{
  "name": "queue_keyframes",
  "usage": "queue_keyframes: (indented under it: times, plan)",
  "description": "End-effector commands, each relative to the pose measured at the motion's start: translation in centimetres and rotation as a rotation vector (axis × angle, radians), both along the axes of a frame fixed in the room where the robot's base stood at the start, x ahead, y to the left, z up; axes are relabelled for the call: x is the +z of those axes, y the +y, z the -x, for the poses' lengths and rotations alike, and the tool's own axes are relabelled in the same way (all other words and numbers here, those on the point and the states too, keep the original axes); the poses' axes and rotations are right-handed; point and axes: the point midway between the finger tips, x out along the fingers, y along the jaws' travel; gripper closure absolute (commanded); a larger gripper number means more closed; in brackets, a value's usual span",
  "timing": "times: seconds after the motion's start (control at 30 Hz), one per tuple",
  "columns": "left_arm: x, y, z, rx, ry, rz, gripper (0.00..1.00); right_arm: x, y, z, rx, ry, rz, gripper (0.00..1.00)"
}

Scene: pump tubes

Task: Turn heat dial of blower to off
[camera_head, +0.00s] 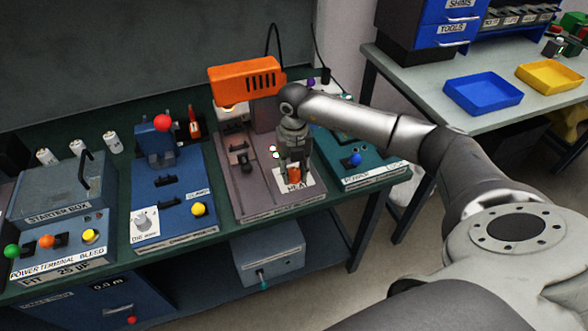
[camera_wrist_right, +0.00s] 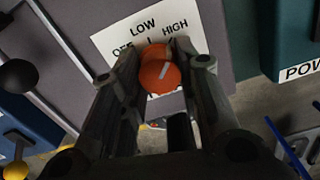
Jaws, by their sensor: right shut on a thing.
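The blower has an orange vented housing (camera_head: 245,82) above a grey-mauve base (camera_head: 262,205) on the bench. Its orange heat dial (camera_head: 294,174) sits at the base's front right, by a white HEAT label (camera_head: 306,184). My right gripper (camera_head: 294,166) reaches down over the dial and is shut on it. In the right wrist view the dial (camera_wrist_right: 158,76) is between the fingers (camera_wrist_right: 160,88). Its white pointer line slants up and right, toward the HIGH side. The white scale plate (camera_wrist_right: 143,38) reads OFF, LOW and HIGH; fingers partly cover it. My left gripper is not in view.
A blue station (camera_head: 170,200) with a dial and yellow button stands left of the blower. A teal station (camera_head: 365,165) with a blue knob is close on the right. A starter box (camera_head: 62,190) is farther left. Blue (camera_head: 482,95) and yellow (camera_head: 552,76) trays lie on another table.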

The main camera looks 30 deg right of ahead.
Motion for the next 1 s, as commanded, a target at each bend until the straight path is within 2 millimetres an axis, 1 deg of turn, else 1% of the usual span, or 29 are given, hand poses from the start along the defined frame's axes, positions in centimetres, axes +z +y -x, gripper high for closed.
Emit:
queue_keyframes:
  times: [0.27,0.47,0.67,1.0]
  plan:
    - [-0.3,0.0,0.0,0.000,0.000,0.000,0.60,0.0,0.0,0.0,0.027,-0.001,0.000,0.93]
    - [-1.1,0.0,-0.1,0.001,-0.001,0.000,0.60,-0.1,0.0,-0.1,0.119,-0.003,0.000,0.93]
    - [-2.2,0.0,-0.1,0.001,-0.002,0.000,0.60,-0.2,0.0,-0.1,0.279,-0.003,0.000,0.94]
    - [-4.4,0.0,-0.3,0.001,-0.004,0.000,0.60,-0.2,-0.1,-0.1,0.604,-0.005,0.002,0.94]
